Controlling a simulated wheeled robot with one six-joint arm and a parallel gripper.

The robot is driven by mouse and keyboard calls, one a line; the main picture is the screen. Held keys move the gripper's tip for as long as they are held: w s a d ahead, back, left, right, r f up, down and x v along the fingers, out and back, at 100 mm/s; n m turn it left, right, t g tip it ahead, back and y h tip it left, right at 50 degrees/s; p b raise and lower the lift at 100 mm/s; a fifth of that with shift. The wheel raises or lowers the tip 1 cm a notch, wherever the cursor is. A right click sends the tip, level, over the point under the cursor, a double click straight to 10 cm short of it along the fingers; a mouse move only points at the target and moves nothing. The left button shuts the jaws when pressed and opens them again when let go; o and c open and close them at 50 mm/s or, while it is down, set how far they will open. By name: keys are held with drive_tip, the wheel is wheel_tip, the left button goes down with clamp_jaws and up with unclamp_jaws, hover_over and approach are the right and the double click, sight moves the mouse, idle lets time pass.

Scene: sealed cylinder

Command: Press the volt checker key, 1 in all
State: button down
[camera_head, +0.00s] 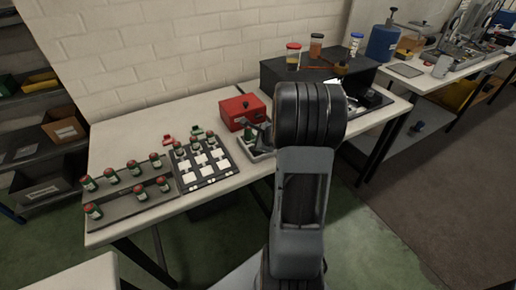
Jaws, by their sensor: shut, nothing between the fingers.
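A small grey device (258,154) stands near the table's front edge, just left of my arm, and a green cylinder (247,134) shows at it. It looks like the volt checker, but its key is too small or too hidden to make out. My arm rises in front of the table and covers the device's right side. A dark part at the arm's left edge, over the device, looks like my gripper (265,132), shut and empty. I cannot tell whether it touches the device.
A red box (242,110) stands behind the device. A black tray with white squares (205,165) and a grey rack (133,199) hold several green, red-capped cylinders. A black box (290,75) with jars on top stands behind my arm. Shelves (40,140) are at left.

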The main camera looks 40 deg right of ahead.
drive_tip(key=shift+f+b, duration=0.25)
drive_tip(key=shift+b, duration=0.1)
idle(0.6)
drive_tip(key=shift+f+b, duration=0.2)
drive_tip(key=shift+b, duration=0.1)
drive_tip(key=shift+f+b, duration=0.35)
drive_tip(key=shift+b, duration=0.05)
idle(0.7)
drive_tip(key=shift+r, duration=0.15)
drive_tip(key=shift+r+p, duration=0.55)
drive_tip(key=shift+r, duration=0.1)
drive_tip(key=shift+r, duration=0.1)
wheel_tip(320, 180, up, 5)
drive_tip(key=p, duration=0.4)
idle(0.4)
idle(0.7)
